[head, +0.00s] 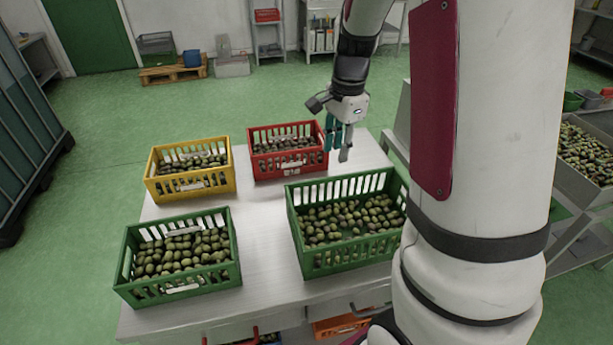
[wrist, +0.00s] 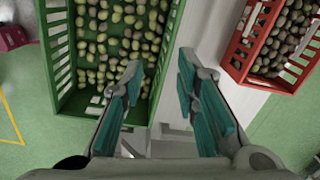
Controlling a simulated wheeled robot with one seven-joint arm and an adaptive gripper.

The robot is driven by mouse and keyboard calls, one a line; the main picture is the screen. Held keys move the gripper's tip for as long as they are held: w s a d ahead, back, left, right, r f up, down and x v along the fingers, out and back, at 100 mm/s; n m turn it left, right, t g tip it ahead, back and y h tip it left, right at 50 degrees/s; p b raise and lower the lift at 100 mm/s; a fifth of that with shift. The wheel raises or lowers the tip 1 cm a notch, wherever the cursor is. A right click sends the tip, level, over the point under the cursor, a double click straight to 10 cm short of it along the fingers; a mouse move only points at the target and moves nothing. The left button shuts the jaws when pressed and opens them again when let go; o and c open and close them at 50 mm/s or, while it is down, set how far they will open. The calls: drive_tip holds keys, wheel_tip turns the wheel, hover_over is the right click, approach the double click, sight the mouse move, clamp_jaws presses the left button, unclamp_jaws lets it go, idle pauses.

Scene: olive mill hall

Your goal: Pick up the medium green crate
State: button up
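Two green crates of olives stand on the table. The larger green crate (head: 345,263) is at the right of the table in the head view. The smaller green crate (head: 180,290) is at the front left. My gripper (head: 338,145) hangs above the back right of the table, behind the larger green crate and right of the red crate. In the wrist view my gripper (wrist: 160,62) is open and empty, fingers well apart. My arm hides nearby space at the right.
A yellow crate (head: 196,184) and a red crate (head: 288,162) of olives stand at the back of the white table (head: 262,225); the red crate (wrist: 242,50) is also at right in the wrist view. Bare tabletop separates the crates.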

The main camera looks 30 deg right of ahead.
sight(344, 175)
drive_tip(key=d+f+m, duration=0.1)
drive_tip(key=f, duration=0.1)
drive_tip(key=w+d+f+m, duration=0.1)
drive_tip(key=d+f, duration=0.1)
drive_tip(key=shift+w+d+f+m+g, duration=0.1)
drive_tip(key=shift+d+m+g, duration=0.1)
drive_tip(key=shift+m+g, duration=0.1)
wheel_tip(344, 175, down, 8)
drive_tip(key=shift+d+r, duration=0.1)
drive_tip(key=shift+w+a+f, duration=0.1)
drive_tip(key=shift+f, duration=1.4)
drive_tip(key=shift+w+a+f, duration=0.1)
drive_tip(key=shift+f, duration=1.4)
clamp_jaws()
